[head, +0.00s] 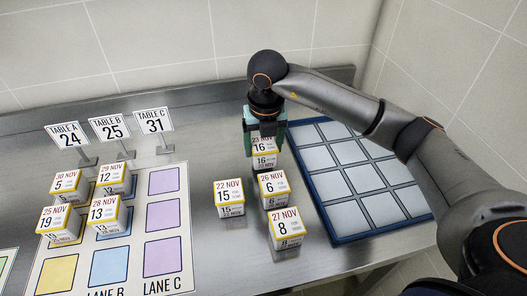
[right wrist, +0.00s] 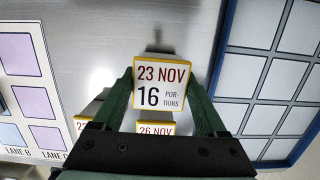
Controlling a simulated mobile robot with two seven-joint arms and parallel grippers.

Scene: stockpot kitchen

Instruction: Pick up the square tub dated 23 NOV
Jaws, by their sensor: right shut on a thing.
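The square tub dated 23 NOV (right wrist: 161,84) has a white lid with a yellow edge and reads 16 portions. In the head view the same tub (head: 264,158) shows below my right gripper (head: 265,132). My right gripper is shut on it, with one green finger on each side of the tub in the right wrist view (right wrist: 160,92). The gripper hides part of the tub in the head view. I cannot tell whether the tub touches the counter. My left gripper is not in view.
Close by stand tubs dated 22 NOV (head: 229,196), 26 NOV (head: 273,187) and 27 NOV (head: 286,227). A blue-framed grid tray (head: 358,180) lies to the right. On the left, several tubs stand on a lane mat (head: 133,247), with table signs (head: 110,128) behind.

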